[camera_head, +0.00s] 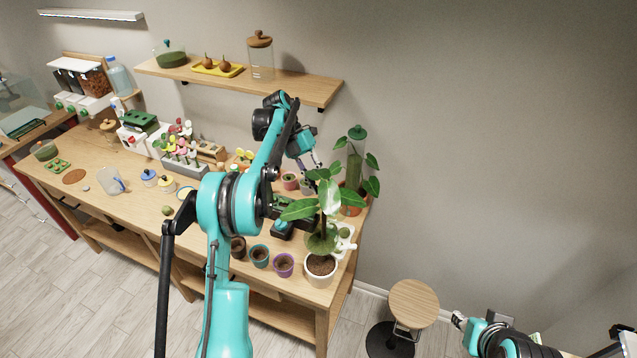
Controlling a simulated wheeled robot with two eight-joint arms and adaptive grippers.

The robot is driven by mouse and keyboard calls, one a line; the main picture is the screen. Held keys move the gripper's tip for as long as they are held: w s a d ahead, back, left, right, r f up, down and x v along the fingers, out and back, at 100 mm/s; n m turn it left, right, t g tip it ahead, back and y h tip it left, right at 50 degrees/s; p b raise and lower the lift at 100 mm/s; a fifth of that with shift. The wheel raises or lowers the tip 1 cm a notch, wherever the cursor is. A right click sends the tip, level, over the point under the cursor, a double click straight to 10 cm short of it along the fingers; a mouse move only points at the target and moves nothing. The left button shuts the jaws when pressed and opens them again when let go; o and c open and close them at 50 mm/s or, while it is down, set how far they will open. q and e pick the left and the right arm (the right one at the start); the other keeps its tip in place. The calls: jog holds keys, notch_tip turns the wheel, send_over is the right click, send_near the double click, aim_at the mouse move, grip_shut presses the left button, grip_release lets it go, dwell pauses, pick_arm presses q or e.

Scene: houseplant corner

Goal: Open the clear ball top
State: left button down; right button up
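I cannot tell for sure which thing is the clear ball top. A clear rounded glass vessel with green inside (43,150) stands at the table's far left end. A clear dome over green filling (171,57) stands on the wall shelf, with a small knob on top.
The wooden table (112,213) holds several pots, a clear jug (109,180) and a flower rack (182,160). A leafy plant (327,200) stands near the left gripper. The shelf (300,87) also bears a wooden-lidded jar (260,60). A stool (413,302) stands right of the table.

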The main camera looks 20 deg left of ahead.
pick_arm(q)
jog(key=c, duration=1.3)
grip_release()
jog(key=shift+f, duration=0.15)
jog(key=shift+v, duration=3.8)
jog(key=shift+f, duration=0.1)
